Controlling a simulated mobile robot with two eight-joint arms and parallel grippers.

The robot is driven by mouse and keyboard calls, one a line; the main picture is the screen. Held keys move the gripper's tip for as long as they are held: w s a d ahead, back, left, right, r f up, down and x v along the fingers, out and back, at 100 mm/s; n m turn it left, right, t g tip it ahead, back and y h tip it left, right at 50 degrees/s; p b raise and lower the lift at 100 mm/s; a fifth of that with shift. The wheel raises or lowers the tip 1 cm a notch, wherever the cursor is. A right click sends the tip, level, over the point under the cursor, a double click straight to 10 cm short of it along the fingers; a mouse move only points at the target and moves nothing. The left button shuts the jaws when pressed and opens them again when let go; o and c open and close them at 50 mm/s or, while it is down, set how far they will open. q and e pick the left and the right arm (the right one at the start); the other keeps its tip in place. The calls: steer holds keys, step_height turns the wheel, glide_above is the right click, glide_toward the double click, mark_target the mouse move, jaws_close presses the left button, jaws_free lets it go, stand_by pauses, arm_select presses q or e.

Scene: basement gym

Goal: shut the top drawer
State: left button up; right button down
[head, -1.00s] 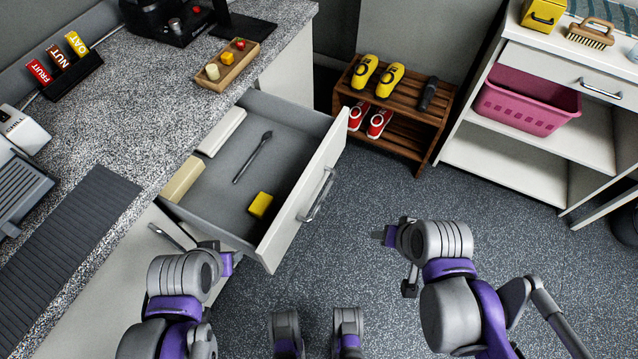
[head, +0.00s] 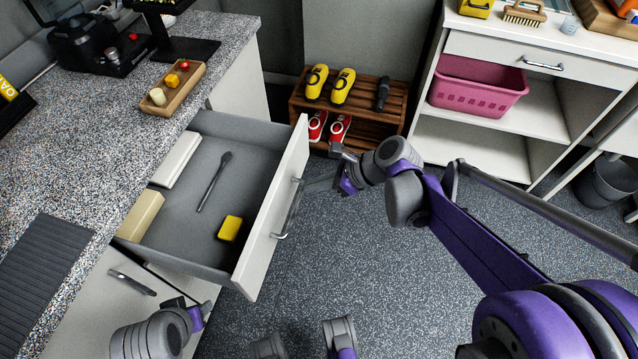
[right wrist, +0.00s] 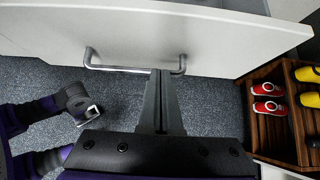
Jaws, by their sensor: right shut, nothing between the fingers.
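The top drawer (head: 190,250) stands pulled out from under the speckled counter. Its white front panel (head: 262,225) faces right and carries a grey bar handle (head: 290,210). My right gripper (head: 318,183) is shut and empty, beside the handle on the outer side of the panel. In the right wrist view its fingers (right wrist: 160,75) reach up to the handle (right wrist: 120,68), overlapping its bar near the right end; I cannot tell whether they touch. My left gripper (head: 183,303) is low at the left, below the drawer, its fingers mostly hidden.
The drawer holds a yellow sponge (head: 230,228), a dark long-handled utensil (head: 214,182) and two pale blocks. A wooden shoe rack (head: 398,125) stands beyond the drawer. A white shelf unit (head: 470,150) with a pink basket (head: 478,92) is at the back right. Floor between is clear.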

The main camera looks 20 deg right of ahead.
mark_target(287, 194)
steer(key=b+x, duration=0.1)
steer(key=x, duration=0.4)
steer(key=shift+w+a+f, duration=0.2)
steer(key=shift+a+f, duration=0.05)
steer(key=shift+f, duration=0.05)
steer(key=w+a, duration=0.5)
steer(key=a, duration=0.3)
steer(key=w+a, duration=0.6)
steer(key=a, duration=0.2)
steer(key=w+a, duration=0.6)
steer(key=a, duration=0.3)
steer(key=shift+a, duration=0.15)
steer(key=shift+w+r, duration=0.1)
steer(key=shift+a+r, duration=0.1)
steer(key=shift+a, duration=0.05)
